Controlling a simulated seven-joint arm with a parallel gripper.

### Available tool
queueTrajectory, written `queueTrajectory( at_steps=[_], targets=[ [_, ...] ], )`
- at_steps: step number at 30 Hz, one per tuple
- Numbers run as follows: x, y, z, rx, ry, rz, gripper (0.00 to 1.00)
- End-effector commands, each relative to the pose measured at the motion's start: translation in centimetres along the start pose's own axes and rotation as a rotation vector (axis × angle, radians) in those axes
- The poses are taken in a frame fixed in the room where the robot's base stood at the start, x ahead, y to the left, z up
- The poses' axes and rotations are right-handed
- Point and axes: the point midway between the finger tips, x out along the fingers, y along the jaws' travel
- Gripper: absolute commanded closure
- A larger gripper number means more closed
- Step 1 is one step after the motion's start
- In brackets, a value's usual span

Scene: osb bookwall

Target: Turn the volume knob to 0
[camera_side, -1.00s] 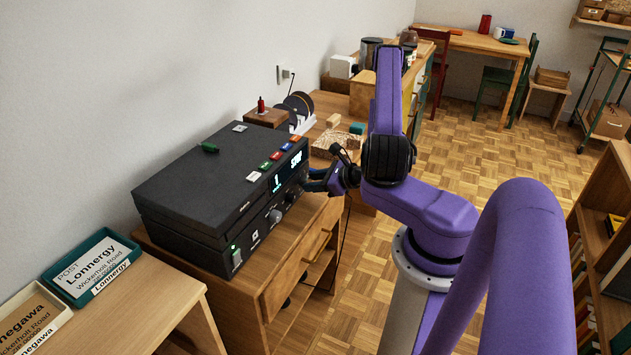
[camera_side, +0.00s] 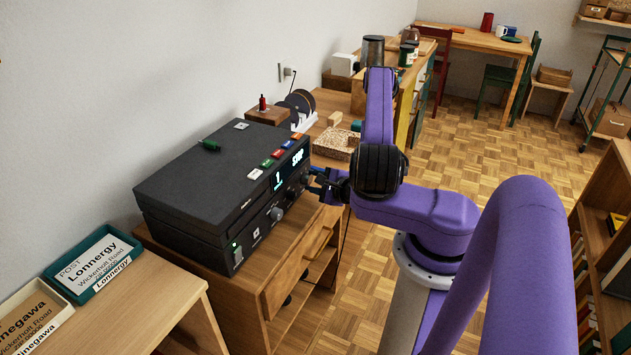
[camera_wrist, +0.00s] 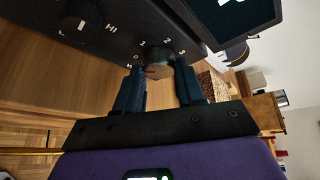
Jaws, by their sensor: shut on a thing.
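The black audio unit (camera_side: 215,185) stands on a wooden cabinet with its lit display (camera_side: 291,167) facing right. In the wrist view a round dark knob (camera_wrist: 158,60) on its front has numbers around it and a short red mark at its lower left. Which number the mark meets is not clear. My gripper (camera_wrist: 160,76) is shut on this knob, one dark finger on each side. In the side view my gripper (camera_side: 318,184) is at the far end of the front panel, and the fingers mostly hide the knob there.
Another knob (camera_wrist: 80,18), marked HI, sits left in the wrist view. A wooden drawer front (camera_side: 290,270) is below. Letter trays (camera_side: 135,245) lie on the near left table. The floor right of the cabinet is clear.

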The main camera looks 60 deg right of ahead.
Motion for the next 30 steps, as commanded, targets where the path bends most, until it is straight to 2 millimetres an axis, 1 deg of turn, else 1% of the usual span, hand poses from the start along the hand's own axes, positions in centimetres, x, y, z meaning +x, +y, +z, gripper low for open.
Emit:
queueTrajectory(
  at_steps=[6, 18, 19, 20, 21, 30],
  targets=[
    [0.02, 0.15, 0.11, -0.033, -0.001, -0.012, 0.92],
    [0.04, 0.15, 0.12, -0.037, -0.002, -0.014, 0.92],
    [0.04, 0.15, 0.12, -0.037, -0.002, -0.013, 0.52],
    [0.04, 0.15, 0.12, -0.037, -0.002, -0.013, 0.42],
    [0.04, 0.14, 0.11, -0.037, -0.002, -0.014, 0.37],
    [-0.07, 0.08, 0.02, -0.034, 0.001, -0.016, 0.37]
  ],
)
